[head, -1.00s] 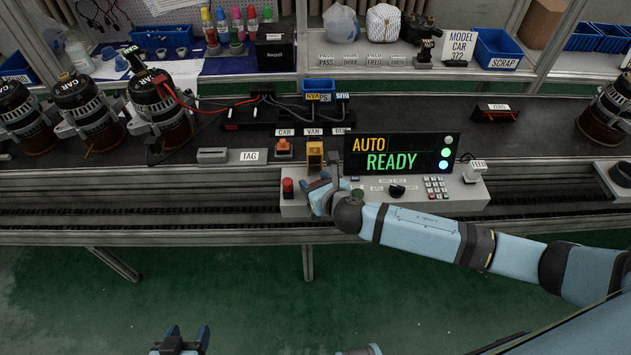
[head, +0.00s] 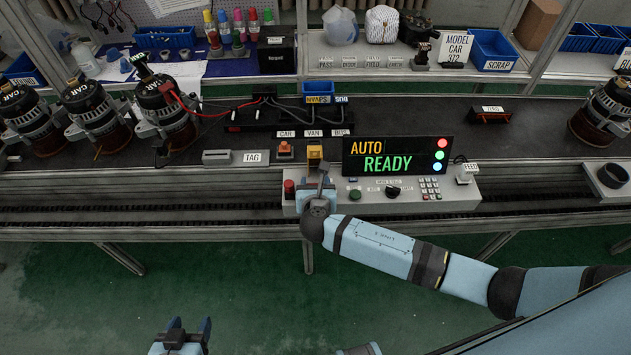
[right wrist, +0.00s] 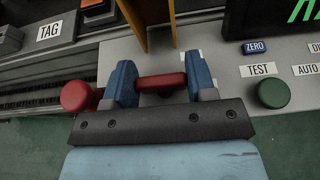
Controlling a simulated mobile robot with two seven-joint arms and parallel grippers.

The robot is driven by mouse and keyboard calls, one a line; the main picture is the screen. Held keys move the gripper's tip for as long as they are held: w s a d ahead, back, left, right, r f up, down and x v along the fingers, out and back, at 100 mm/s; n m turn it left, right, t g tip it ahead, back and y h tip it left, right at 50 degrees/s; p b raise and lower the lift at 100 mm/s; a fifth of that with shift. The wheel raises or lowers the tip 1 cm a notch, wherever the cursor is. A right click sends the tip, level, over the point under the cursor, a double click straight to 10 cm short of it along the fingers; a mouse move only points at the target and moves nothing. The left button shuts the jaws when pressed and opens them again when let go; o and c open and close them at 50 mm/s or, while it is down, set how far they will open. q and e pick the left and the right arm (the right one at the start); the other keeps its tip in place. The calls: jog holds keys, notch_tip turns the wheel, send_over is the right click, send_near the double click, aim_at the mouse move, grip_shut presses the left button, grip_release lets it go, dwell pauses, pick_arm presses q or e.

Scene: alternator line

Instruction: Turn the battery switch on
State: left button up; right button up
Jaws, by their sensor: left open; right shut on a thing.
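The battery switch shows as a red bar handle (right wrist: 160,82) between the blue fingers of my right gripper (right wrist: 155,84) in the right wrist view. My right gripper is shut on that handle, which lies crosswise between the fingers. In the head view my right gripper (head: 318,190) is at the left part of the grey control panel (head: 375,207) and hides the switch. My left gripper (head: 188,328) is open and empty, low in the head view over the green floor.
A red round button (right wrist: 80,97) is just left of my right gripper, and a green button (right wrist: 273,93) is to its right. The display (head: 397,155) reads AUTO READY, with red, green and blue lights beside it. Alternators (head: 97,108) stand at the left.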

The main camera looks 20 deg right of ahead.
dwell(0.3)
jog(key=o, duration=0.9)
jog(key=shift+o, duration=0.2)
jog(key=shift+s+a+r, duration=0.15)
jog(key=shift+s+r, duration=0.05)
jog(key=shift+s, duration=0.2)
jog(key=v, duration=1.3)
